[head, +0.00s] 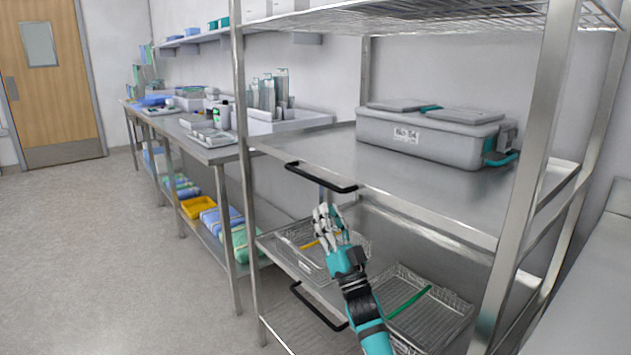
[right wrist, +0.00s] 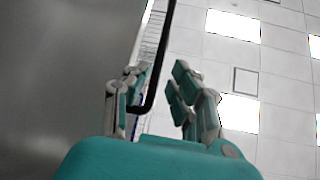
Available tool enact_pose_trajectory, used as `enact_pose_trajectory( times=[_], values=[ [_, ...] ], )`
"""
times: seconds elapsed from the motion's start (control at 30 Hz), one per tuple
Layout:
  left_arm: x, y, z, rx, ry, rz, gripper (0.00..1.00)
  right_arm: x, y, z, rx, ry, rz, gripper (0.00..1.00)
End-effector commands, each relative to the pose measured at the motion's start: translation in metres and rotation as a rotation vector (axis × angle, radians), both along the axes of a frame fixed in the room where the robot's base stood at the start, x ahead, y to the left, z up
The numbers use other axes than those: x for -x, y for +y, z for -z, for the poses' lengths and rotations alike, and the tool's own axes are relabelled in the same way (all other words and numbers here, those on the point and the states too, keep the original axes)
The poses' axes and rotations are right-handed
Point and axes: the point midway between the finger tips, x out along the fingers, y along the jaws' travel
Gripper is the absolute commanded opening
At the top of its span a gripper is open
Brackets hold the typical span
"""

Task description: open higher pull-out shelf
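The higher pull-out shelf (head: 330,145) is a flat metal shelf in the steel rack, with a black bar handle (head: 320,178) on its front edge. It carries a grey case. My right gripper (head: 327,212) is just below this handle in the head view, above the lower shelf's baskets. In the right wrist view the gripper (right wrist: 160,80) is open, and the black handle (right wrist: 158,70) shows between its fingers, closer to the left one. I cannot tell whether they touch. My left gripper is not in view.
The lower pull-out shelf (head: 275,245) holds wire baskets (head: 430,310) and has its own black handle (head: 318,306). The grey case (head: 430,135) stands on the higher shelf. Rack posts (head: 530,180) flank the shelves. A long steel table (head: 210,155) stands to the left; floor (head: 100,250) before it is clear.

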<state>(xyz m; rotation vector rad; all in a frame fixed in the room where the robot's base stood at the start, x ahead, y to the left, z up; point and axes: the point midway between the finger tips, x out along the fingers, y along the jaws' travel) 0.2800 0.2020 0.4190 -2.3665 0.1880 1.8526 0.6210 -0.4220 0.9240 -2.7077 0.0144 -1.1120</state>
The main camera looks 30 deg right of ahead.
Motion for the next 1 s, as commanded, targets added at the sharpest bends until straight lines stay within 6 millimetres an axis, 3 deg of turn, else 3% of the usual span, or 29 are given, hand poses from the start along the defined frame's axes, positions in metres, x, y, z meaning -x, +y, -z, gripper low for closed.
enact_pose_trajectory(
  times=[0.13,0.4,0.87,1.0],
  values=[
    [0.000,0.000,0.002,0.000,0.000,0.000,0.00,-0.024,-0.004,-0.025,0.000,-0.003,0.001,0.23],
    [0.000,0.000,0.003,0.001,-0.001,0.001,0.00,-0.056,-0.008,-0.054,-0.001,0.000,0.001,0.23],
    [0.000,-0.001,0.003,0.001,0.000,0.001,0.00,-0.066,-0.009,-0.063,0.000,0.002,0.001,0.23],
    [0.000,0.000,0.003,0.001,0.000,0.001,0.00,-0.066,-0.009,-0.063,0.000,0.002,0.001,0.06]
  ],
)
